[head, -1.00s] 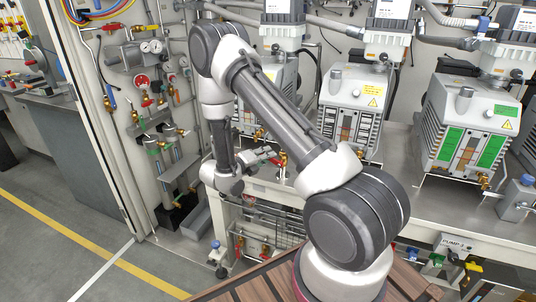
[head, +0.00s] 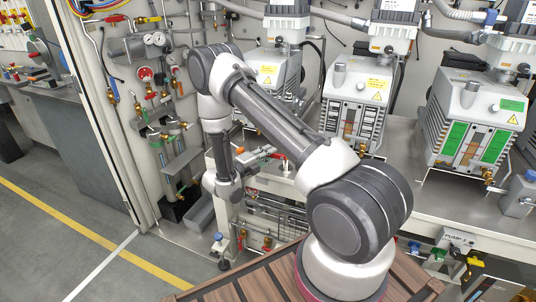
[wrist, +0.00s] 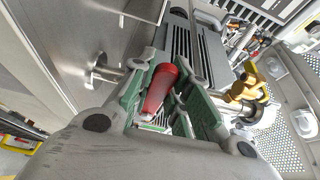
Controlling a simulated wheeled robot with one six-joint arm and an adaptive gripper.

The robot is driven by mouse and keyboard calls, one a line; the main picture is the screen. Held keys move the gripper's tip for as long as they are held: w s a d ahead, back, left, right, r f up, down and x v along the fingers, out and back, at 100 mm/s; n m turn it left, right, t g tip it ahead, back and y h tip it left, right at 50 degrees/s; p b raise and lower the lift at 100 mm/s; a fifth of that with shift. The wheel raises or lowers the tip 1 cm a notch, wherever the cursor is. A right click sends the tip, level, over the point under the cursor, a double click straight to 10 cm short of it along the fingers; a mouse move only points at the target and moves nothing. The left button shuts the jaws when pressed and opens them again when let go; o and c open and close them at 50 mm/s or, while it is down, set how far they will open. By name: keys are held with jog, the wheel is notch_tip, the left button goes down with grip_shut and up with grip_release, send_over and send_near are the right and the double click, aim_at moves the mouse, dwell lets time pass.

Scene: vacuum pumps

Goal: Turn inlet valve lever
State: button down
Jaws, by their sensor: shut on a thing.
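A red lever handle (wrist: 158,90) lies between the green-padded fingers of my gripper (wrist: 167,88) in the wrist view. The lever's far end and the valve body are partly hidden by the fingers. In the head view my gripper (head: 256,155) is small, at the left end of the pump bench, with a bit of red just to its right. The finger contact is too small to tell there.
Several vacuum pumps (head: 352,98) stand on the bench (head: 405,165). Brass fittings (wrist: 243,88) sit close to the right of my gripper in the wrist view. A wall panel with gauges and valves (head: 155,40) is at the left. The floor at the lower left is clear.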

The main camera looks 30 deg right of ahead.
jog(key=shift+f, duration=0.1)
jog(key=c, duration=1.3)
grip_release()
jog(key=shift+c, duration=0.2)
jog(key=v, duration=1.2)
